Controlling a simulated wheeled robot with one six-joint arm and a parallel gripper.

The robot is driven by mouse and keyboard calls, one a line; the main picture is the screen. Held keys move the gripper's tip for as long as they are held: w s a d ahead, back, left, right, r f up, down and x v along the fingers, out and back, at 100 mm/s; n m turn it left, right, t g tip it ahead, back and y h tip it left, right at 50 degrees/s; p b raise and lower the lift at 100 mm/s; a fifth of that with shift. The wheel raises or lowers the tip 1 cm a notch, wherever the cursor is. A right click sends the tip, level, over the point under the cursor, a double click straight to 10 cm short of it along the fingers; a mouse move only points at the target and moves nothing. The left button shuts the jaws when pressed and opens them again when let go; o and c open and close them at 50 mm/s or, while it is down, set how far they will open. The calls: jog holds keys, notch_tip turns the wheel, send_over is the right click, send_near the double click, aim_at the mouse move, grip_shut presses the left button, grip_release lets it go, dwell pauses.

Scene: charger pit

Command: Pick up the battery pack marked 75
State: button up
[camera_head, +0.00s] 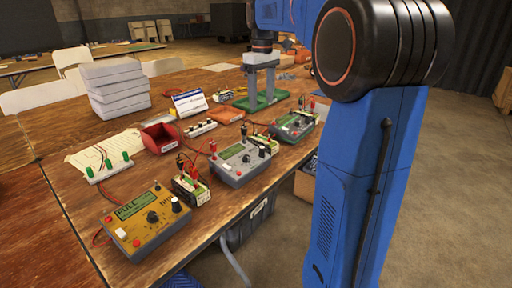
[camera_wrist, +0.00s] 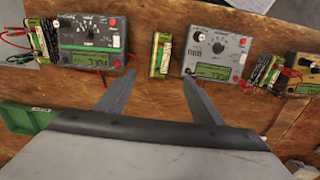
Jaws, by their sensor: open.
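Several green-and-white battery packs stand among the chargers, and I cannot read a 75 on any of them. In the wrist view one pack (camera_wrist: 160,55) stands alone between two chargers, another (camera_wrist: 43,38) is at the left with red leads, and a third (camera_wrist: 265,71) is at the right with leads. In the head view one pack (camera_head: 190,189) is beside the yellow charger, and another (camera_head: 264,142) is behind the grey charger. My gripper (camera_wrist: 160,76) is open and empty, its fingers pointing down above the table, with the lone pack just beyond the fingertips.
The grey charger (camera_head: 238,164), yellow charger (camera_head: 143,228) and green-topped charger (camera_head: 292,127) line the table edge. A green tray (camera_head: 284,96) lies by my gripper. A red bin (camera_head: 158,138), switch strip (camera_head: 200,128) and stacked grey cases (camera_head: 114,88) stand further left.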

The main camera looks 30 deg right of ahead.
send_over(262, 138)
notch_tip(262, 138, down, 11)
jog(key=shift+a, duration=0.1)
jog(key=shift+s+f, duration=0.15)
jog(key=shift+f, duration=2.5)
jog(key=c, duration=1.4)
grip_shut()
jog(key=shift+r, duration=0.15)
